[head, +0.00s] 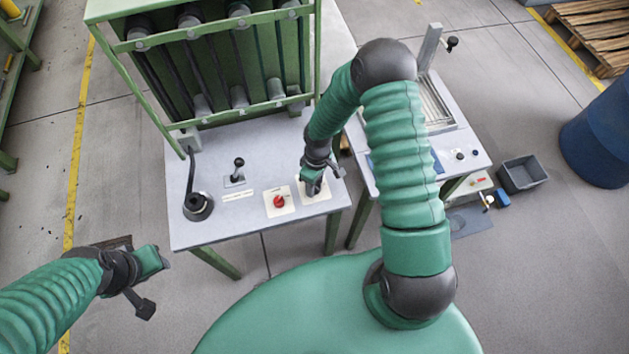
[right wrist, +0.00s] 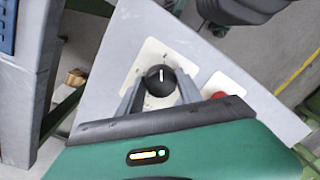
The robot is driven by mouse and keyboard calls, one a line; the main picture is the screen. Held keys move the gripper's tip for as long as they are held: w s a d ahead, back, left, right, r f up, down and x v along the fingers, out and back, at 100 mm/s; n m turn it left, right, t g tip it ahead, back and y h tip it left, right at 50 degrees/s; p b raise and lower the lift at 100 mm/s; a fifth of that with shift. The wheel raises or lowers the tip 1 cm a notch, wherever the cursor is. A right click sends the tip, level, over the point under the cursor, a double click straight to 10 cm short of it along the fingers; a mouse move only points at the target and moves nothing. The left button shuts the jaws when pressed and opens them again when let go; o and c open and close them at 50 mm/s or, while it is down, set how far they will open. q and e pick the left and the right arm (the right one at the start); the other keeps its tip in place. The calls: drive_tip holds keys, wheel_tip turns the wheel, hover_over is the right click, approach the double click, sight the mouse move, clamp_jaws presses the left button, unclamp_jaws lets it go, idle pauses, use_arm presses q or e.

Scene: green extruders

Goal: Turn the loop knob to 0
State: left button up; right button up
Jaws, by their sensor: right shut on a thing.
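A black round knob with a white pointer line (right wrist: 160,78) sits on a pale square plate (right wrist: 155,52) in the right wrist view. The line points up in that picture, and any scale marks are too small to read. My right gripper (right wrist: 158,92) is shut on the knob, one grey finger on each side. In the head view my right gripper (head: 313,187) is over the same plate (head: 316,197) and hides the knob. My left gripper (head: 162,262) hangs over the floor left of the table, apart from everything; its fingers do not show clearly.
A red switch (head: 279,202) on its own plate is just left of the knob. A black lever (head: 238,168) and a dark round holder with a rod (head: 197,205) are further left on the grey table (head: 215,228). A green rack (head: 228,113) stands behind.

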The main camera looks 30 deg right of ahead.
drive_tip(key=n, duration=0.1)
drive_tip(key=n+p, duration=0.1)
drive_tip(key=n, duration=0.2)
drive_tip(key=shift+w+r+n, duration=0.15)
drive_tip(key=shift+w+n, duration=0.1)
drive_tip(key=shift+n, duration=0.05)
drive_tip(key=n+p, duration=0.1)
drive_tip(key=n, duration=0.2)
drive_tip(key=shift+n, duration=0.3)
drive_tip(key=n+p, duration=0.1)
drive_tip(key=n, duration=0.3)
drive_tip(key=shift+w+n+h, duration=0.15)
drive_tip(key=shift+n+h, duration=0.15)
drive_tip(key=n+p, duration=0.1)
drive_tip(key=n, duration=0.3)
drive_tip(key=shift+n, duration=0.3)
drive_tip(key=n+p, duration=0.2)
drive_tip(key=n, duration=0.4)
drive_tip(key=shift+w+a+h, duration=0.1)
drive_tip(key=shift+h, duration=0.3)
drive_tip(key=n+p, duration=0.1)
drive_tip(key=n, duration=0.4)
drive_tip(key=shift+a+n+p, duration=0.1)
drive_tip(key=shift+n+p, duration=0.2)
drive_tip(key=shift+n, duration=0.1)
